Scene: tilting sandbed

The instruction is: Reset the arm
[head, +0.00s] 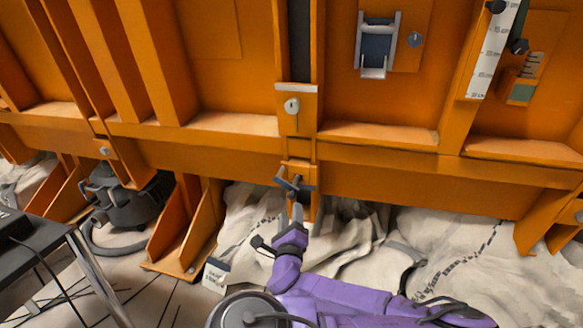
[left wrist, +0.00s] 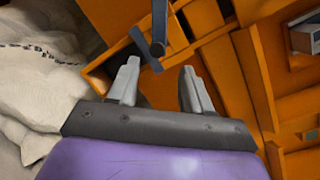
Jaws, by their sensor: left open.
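My left gripper (head: 297,212) is at the end of the purple arm, pointing up at the orange sandbed frame (head: 400,172). A dark grey crossed handle (head: 295,184) sits on an orange bracket just beyond its fingertips. In the left wrist view the two grey fingers (left wrist: 160,72) are apart and hold nothing. There the handle (left wrist: 147,46) lies ahead of the fingers, with its lower end near the gap between them. I cannot tell whether it touches a fingertip. My right gripper is not in view.
A keyhole plate (head: 292,106) is above the handle. A grey latch frame (head: 378,46) and a white scale strip (head: 494,50) are higher right. Pale crumpled sacks (head: 460,243) lie below the frame. A black vacuum (head: 125,205) and dark table (head: 40,250) stand left.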

